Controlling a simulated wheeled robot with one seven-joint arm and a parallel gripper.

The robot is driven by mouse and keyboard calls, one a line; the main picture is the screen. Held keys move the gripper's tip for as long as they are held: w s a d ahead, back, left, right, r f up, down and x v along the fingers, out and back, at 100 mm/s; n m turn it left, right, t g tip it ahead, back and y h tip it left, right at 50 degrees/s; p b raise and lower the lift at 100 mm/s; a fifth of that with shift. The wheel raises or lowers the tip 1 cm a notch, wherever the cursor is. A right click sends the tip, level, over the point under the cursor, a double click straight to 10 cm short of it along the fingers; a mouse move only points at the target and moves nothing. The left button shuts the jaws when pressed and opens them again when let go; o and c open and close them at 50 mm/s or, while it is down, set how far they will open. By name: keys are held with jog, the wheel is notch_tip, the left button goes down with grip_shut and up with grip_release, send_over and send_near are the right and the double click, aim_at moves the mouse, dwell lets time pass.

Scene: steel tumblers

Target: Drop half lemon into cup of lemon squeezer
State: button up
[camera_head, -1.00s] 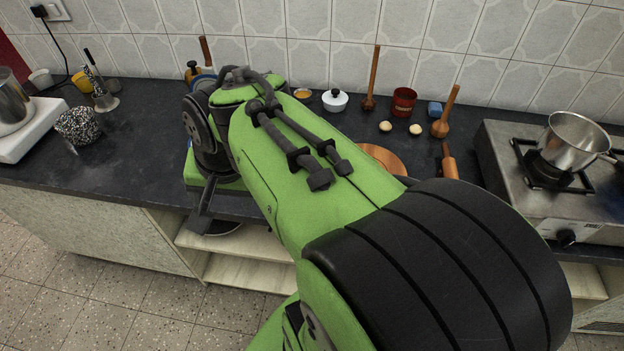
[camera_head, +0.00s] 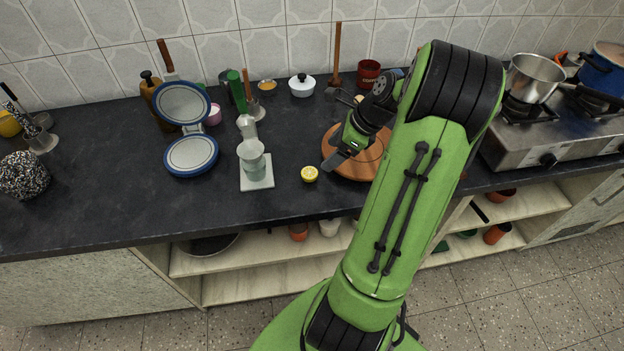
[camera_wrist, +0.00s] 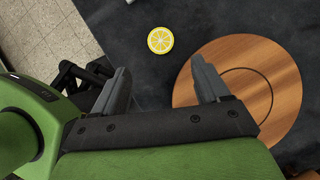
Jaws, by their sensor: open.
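The half lemon (camera_head: 309,174) lies cut face up on the dark counter, left of the round wooden board. It also shows in the wrist view (camera_wrist: 160,40), beyond the fingertips and lying free. My gripper (camera_head: 337,153) is over the left part of the board, to the right of the lemon. In the wrist view my gripper (camera_wrist: 162,86) has its two fingers wide apart with nothing between them.
The round wooden board (camera_head: 344,167) lies below my gripper. A blue-rimmed round waffle-type iron (camera_head: 191,154) stands open left of the squeezer. A white lidded pot (camera_head: 302,85) and a red mug (camera_head: 368,73) stand at the back.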

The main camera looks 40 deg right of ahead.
aim_at(307, 175)
jog(key=b+x, duration=0.4)
jog(key=x, duration=0.6)
jog(key=shift+w+f+b, duration=0.2)
jog(key=shift+f+b, duration=0.1)
jog(key=shift+f, duration=0.05)
jog(key=shift+r, duration=0.2)
jog(key=shift+c, duration=0.2)
jog(key=c, duration=1.1)
notch_tip(307, 175, up, 10)
jog(key=p, duration=0.5)
jog(key=shift+c, duration=0.2)
